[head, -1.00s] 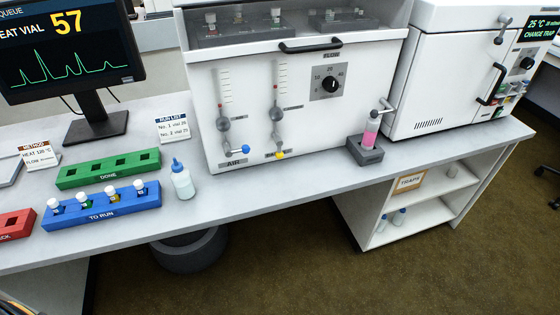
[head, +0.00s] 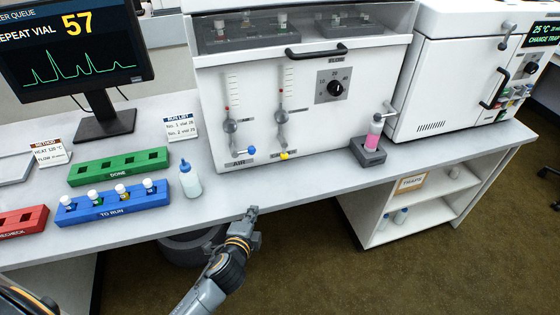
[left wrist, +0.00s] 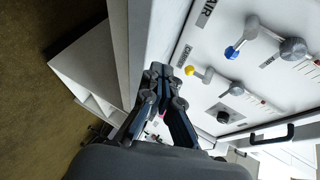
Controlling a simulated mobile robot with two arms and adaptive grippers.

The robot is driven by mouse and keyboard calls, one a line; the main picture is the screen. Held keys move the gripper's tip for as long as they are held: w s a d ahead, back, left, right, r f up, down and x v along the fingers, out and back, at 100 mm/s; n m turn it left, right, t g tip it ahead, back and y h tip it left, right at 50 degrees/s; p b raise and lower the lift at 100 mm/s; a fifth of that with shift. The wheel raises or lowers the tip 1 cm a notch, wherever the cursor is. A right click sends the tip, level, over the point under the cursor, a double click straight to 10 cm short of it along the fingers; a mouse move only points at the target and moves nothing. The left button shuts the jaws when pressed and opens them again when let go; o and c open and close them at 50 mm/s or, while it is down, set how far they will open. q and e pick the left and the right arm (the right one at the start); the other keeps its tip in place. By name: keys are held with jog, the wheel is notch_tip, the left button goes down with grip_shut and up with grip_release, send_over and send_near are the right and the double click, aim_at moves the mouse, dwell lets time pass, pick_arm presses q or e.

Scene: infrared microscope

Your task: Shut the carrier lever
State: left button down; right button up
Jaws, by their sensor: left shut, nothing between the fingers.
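The white instrument's front (head: 340,130) carries two small levers below two flow tubes. The yellow-knobbed lever (head: 284,156) is under the right tube and seems to be the carrier lever; its label is too small to read surely. It points down, in line with its tube. It also shows in the left wrist view (left wrist: 190,70). The blue-knobbed lever (head: 252,150), over the AIR label, points sideways to the right. My left gripper (head: 251,212) is shut and empty in front of the bench edge, below and apart from both levers. Its fingers show in the left wrist view (left wrist: 158,76).
A white squeeze bottle (head: 190,180) and a blue rack of vials (head: 112,208) stand left of the levers. A grey holder (head: 369,154) with a pink vial stands to the right. The bench top (head: 300,182) before the levers is clear.

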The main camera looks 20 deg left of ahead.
aim_at(283, 158)
pick_arm(q)
jog(key=w+d+r+m+t+h, duration=0.1)
jog(key=w+d+r+m+t, duration=0.1)
jog(key=r+m, duration=0.3)
jog(key=shift+w+d+r+t+h, duration=0.3)
jog(key=shift+w+r, duration=0.1)
jog(key=shift+w, duration=0.35)
jog(key=shift+a, duration=0.1)
jog(key=w, duration=0.4)
jog(key=w+f, duration=0.1)
jog(key=w, duration=0.4)
jog(key=w+f, duration=0.1)
jog(key=w, duration=0.4)
jog(key=shift+f, duration=0.15)
jog(key=shift+s, duration=0.1)
